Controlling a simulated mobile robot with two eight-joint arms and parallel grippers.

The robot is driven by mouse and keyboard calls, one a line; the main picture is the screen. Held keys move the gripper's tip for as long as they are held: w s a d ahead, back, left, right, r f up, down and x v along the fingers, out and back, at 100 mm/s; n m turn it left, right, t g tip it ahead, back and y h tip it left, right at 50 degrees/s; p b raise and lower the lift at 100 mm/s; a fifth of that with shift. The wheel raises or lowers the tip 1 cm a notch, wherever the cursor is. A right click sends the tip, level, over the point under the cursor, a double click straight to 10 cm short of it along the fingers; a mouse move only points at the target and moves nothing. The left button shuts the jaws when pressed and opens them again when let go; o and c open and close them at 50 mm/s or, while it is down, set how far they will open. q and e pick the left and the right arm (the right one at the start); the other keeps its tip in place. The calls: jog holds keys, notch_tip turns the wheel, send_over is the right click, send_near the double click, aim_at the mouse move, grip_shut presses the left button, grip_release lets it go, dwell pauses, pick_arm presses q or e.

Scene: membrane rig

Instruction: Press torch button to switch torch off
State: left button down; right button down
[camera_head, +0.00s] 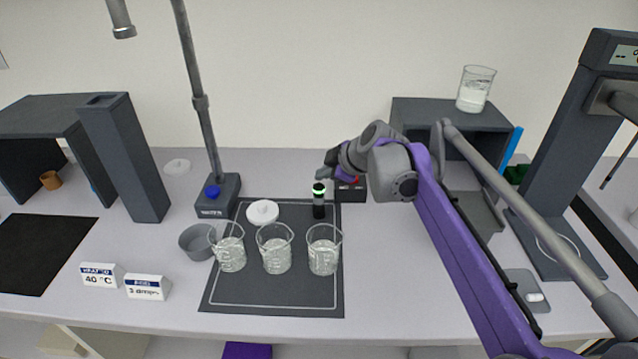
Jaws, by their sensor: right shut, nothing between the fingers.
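The torch (319,206) is a small black upright cylinder near the back right of the dark mat. A green glowing ring shows at its top. My right gripper (324,175) is shut and empty, with its fingertips just above the torch top. I cannot tell whether they touch it. The torch's button is not clearly visible. My left gripper is not in view.
Three glass beakers (276,250) stand on the dark mat (270,298) in front of the torch. A white lid (262,212) lies behind them. A dark box (352,189) with a red part sits behind the torch. A stand (218,195) rises at left.

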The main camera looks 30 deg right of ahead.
jog(key=shift+f, duration=0.2)
jog(key=shift+f, duration=0.45)
dwell(0.6)
jog(key=shift+r, duration=0.15)
jog(key=shift+r+p, duration=0.75)
jog(key=shift+p, duration=0.15)
jog(key=shift+r+p, duration=0.55)
jog(key=shift+r, duration=0.1)
notch_tip(320, 180, up, 5)
jog(key=p, duration=0.3)
jog(key=shift+w+f+p, duration=0.1)
jog(key=shift+f+p, duration=0.05)
jog(key=shift+p, duration=0.25)
